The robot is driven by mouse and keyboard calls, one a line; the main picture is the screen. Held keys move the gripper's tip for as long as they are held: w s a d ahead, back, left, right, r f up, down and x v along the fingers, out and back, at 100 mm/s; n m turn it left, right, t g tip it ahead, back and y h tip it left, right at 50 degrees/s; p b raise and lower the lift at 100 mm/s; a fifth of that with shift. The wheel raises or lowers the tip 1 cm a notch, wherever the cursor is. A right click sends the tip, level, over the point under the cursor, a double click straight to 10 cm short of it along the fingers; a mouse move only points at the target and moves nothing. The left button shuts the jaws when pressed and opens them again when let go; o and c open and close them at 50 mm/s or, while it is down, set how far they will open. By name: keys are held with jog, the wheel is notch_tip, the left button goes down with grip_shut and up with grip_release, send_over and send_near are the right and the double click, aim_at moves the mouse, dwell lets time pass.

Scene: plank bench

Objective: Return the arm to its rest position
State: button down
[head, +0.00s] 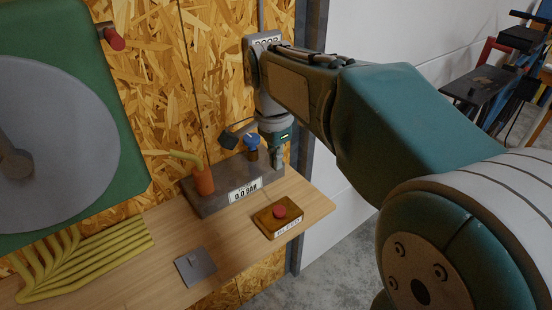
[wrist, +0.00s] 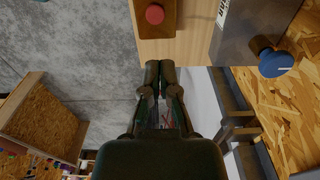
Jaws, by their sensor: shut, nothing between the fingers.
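My gripper (head: 278,156) hangs from my teal arm, pointing down near the right end of the wooden bench, beside the blue knob (head: 251,141). In the wrist view my gripper (wrist: 160,66) has its two fingertips together, with nothing between them. Its tips show near the bench edge, below the box with the red button (wrist: 155,14). The same button box (head: 279,219) sits on the bench front in the head view. The blue knob also shows in the wrist view (wrist: 272,62), to the right of the fingers.
A grey labelled box (head: 217,203) with an orange cylinder (head: 202,180) stands against the chipboard wall (head: 160,60). Yellow bent rods (head: 90,260) and a grey plate (head: 195,266) lie on the bench (head: 165,228). A green panel with a grey disc (head: 55,140) is at left. Chairs (head: 482,85) stand far right.

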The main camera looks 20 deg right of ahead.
jog(key=s+f+n+t, duration=0.4)
jog(key=s+n+t, duration=0.1)
jog(key=s+n, duration=0.9)
jog(key=shift+s+a+t, duration=0.3)
jog(key=shift+s+a, duration=0.1)
jog(key=shift+s, duration=0.4)
